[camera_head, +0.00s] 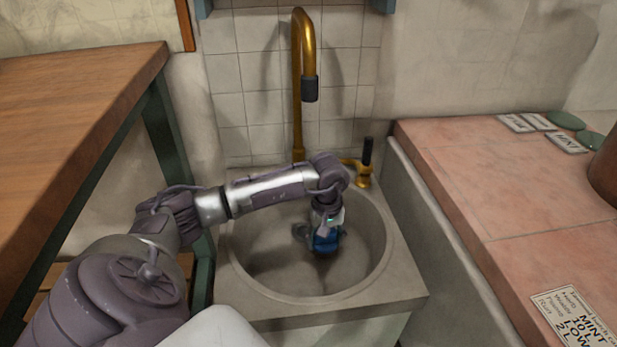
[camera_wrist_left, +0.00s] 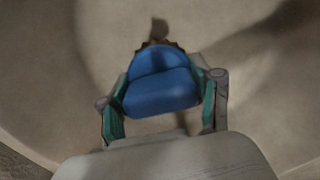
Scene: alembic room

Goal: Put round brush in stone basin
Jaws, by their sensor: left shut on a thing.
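The stone basin (camera_head: 400,287) is a square block with a round bowl, below a brass tap. My left gripper (camera_head: 325,238) points down inside the bowl's outline. It is shut on a blue thing, which I take to be the round brush (camera_head: 326,243). In the left wrist view the blue brush (camera_wrist_left: 162,85) sits between the two green-padded fingers of my left gripper (camera_wrist_left: 162,100), with a brown fringe at its far edge. The bowl's surface (camera_wrist_left: 60,60) lies beyond it. I cannot tell whether the brush touches the bowl. My right gripper is not in view.
The brass tap (camera_head: 304,60) rises behind the basin, with a black-topped handle (camera_head: 367,152) at the back right rim. A wooden table (camera_head: 70,90) stands at left. A pink tiled counter (camera_head: 490,190) at right carries a printed card (camera_head: 575,318) and green discs (camera_head: 566,120).

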